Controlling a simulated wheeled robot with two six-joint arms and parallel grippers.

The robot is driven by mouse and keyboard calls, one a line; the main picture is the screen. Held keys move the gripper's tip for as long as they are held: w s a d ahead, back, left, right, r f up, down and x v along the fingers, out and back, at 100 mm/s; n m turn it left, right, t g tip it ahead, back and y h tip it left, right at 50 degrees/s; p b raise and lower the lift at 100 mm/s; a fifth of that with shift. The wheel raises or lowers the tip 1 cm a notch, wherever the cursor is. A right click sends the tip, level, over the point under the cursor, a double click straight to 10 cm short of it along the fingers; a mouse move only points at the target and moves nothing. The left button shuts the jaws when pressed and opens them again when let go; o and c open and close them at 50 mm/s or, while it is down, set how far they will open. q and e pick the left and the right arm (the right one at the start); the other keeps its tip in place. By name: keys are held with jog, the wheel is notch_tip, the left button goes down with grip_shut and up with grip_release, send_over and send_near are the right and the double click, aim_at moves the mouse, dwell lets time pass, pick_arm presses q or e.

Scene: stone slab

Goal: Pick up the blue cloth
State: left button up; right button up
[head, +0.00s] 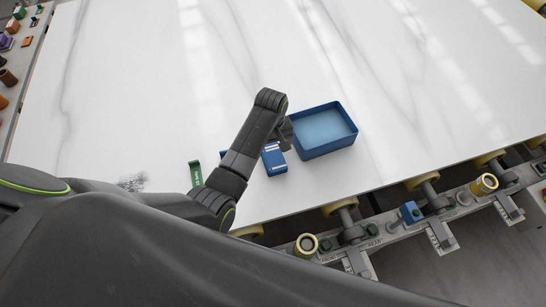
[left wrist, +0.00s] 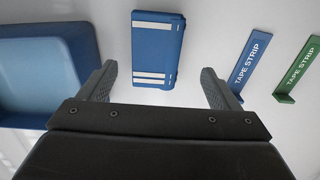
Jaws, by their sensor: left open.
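The blue cloth (head: 274,161) lies folded on the white stone slab, partly covered by my left arm in the head view. In the left wrist view the cloth (left wrist: 156,50) is a blue rectangle with white stripes. My left gripper (head: 284,137) is just above the slab by the cloth. In the left wrist view its open fingers (left wrist: 158,70) are apart, one toward each side of the cloth, with nothing between them held. My right gripper is not in view.
A blue tray (head: 325,151) stands just right of the cloth. A blue tape strip (left wrist: 249,60) and a green tape strip (head: 196,173) lie on its other side. The slab (head: 150,80) is clear farther back. Rollers and clamps (head: 410,212) line its near edge.

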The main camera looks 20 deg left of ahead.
aim_at(273, 156)
pick_arm(q)
jog(key=shift+w+f, duration=0.1)
jog(key=shift+f, duration=0.45)
jog(key=shift+w+d+f+p, duration=0.15)
jog(key=shift+f+p, duration=0.1)
jog(key=shift+f, duration=0.8)
jog(key=shift+w+a+f+p, duration=0.1)
jog(key=shift+f+p, duration=0.1)
jog(key=shift+f, duration=0.8)
jog(key=shift+c, duration=0.9)
jog(key=c, duration=0.9)
jog(key=shift+r, duration=0.1)
notch_tip(273, 156, up, 10)
jog(key=b, duration=0.1)
